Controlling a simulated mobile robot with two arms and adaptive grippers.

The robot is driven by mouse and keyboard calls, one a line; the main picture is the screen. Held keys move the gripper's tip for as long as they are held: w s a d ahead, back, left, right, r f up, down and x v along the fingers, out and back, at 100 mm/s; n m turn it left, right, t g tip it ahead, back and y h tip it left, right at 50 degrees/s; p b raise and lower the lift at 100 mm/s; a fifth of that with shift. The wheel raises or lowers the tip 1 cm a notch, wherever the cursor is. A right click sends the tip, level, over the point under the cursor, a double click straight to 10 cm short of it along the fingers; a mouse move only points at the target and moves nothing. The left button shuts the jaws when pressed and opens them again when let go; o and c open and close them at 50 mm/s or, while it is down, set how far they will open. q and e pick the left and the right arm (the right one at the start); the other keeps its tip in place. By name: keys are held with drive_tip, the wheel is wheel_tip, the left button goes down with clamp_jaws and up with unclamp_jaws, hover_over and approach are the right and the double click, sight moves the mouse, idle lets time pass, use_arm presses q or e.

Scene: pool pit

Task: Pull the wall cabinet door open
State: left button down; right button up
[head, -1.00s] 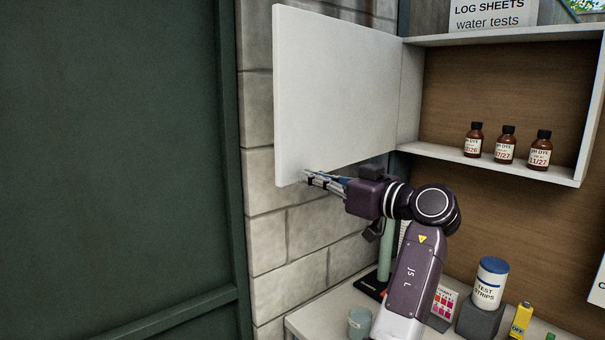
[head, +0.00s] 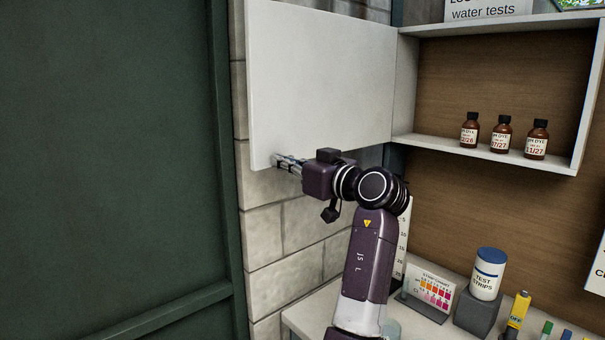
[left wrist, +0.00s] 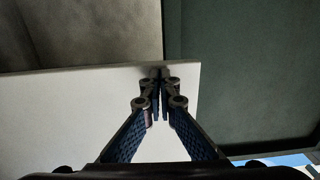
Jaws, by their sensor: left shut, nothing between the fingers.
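The white wall cabinet door (head: 325,85) stands wide open, swung out to the left of the wall cabinet (head: 405,85). Its inner face shows in the head view. My left gripper (head: 276,160) is shut and empty at the door's lower left corner, close to its bottom edge. In the left wrist view the closed fingertips (left wrist: 162,75) lie over the door panel (left wrist: 60,115), near its edge and corner. I cannot tell whether they touch it. My right gripper is out of view.
Several things stand below the cabinet: a test strips tub (head: 487,273) on a grey block, a colour chart (head: 431,290) and a yellow marker (head: 518,312). Brown dye bottles (head: 501,135) stand on the cabinet's bottom shelf. A dark green door (head: 110,150) fills the left.

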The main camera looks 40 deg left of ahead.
sight(268, 158)
use_arm(q)
drive_tip(key=x, duration=0.5)
drive_tip(key=shift+s+a, duration=0.1)
drive_tip(key=shift+a, duration=0.05)
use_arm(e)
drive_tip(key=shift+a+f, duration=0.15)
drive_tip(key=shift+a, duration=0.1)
use_arm(q)
drive_tip(key=shift+s+f, duration=0.1)
